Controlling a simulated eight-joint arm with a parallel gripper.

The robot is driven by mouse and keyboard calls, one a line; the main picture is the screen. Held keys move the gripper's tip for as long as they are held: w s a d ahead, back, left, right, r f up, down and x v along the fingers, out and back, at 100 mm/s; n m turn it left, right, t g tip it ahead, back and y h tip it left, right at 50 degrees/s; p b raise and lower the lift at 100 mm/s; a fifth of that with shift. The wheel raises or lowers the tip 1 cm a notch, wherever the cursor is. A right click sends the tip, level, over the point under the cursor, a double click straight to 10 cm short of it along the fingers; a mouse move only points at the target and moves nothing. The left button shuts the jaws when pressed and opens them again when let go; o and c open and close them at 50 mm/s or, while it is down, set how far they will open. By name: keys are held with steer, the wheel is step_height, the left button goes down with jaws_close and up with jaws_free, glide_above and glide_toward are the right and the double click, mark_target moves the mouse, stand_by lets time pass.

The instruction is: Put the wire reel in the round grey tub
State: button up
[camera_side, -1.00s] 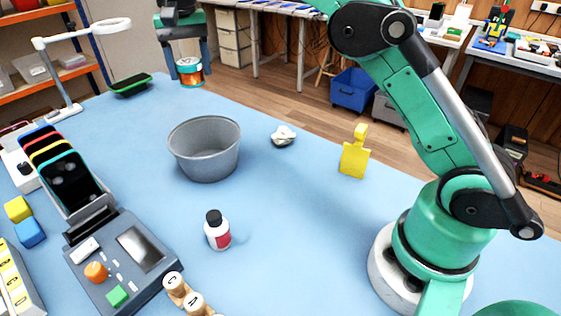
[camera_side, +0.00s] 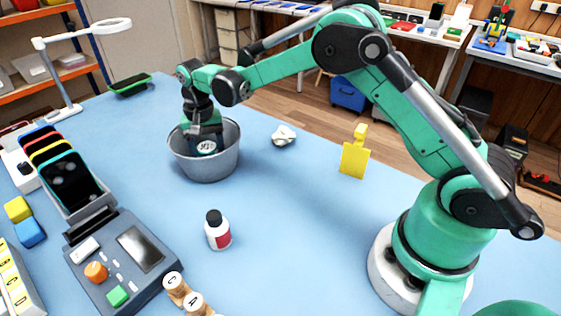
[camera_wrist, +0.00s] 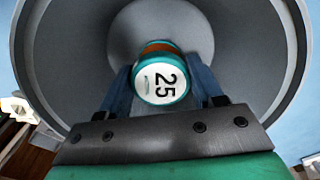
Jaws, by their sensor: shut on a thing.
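The wire reel shows in the wrist view (camera_wrist: 160,82) as a teal-rimmed drum with a white face marked 25 and a copper-coloured band. My gripper (camera_side: 206,140) is shut on the reel, which sits between the two fingers. The round grey tub (camera_side: 208,168) stands on the blue table; its rim and inner wall (camera_wrist: 255,60) surround the reel in the wrist view. In the side view the reel (camera_side: 206,147) is inside the tub's opening, low between the fingers. I cannot tell whether it touches the tub's floor.
A white bottle with a dark cap (camera_side: 217,230) stands in front of the tub. A crumpled white thing (camera_side: 284,136) and a yellow block-like piece (camera_side: 354,155) are to its right. A grey console (camera_side: 125,262) and phone rack (camera_side: 70,185) are at left.

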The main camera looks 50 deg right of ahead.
steer(key=shift+f, duration=0.3)
steer(key=shift+f, duration=0.15)
steer(key=o, duration=1.2)
steer(key=shift+o, duration=0.2)
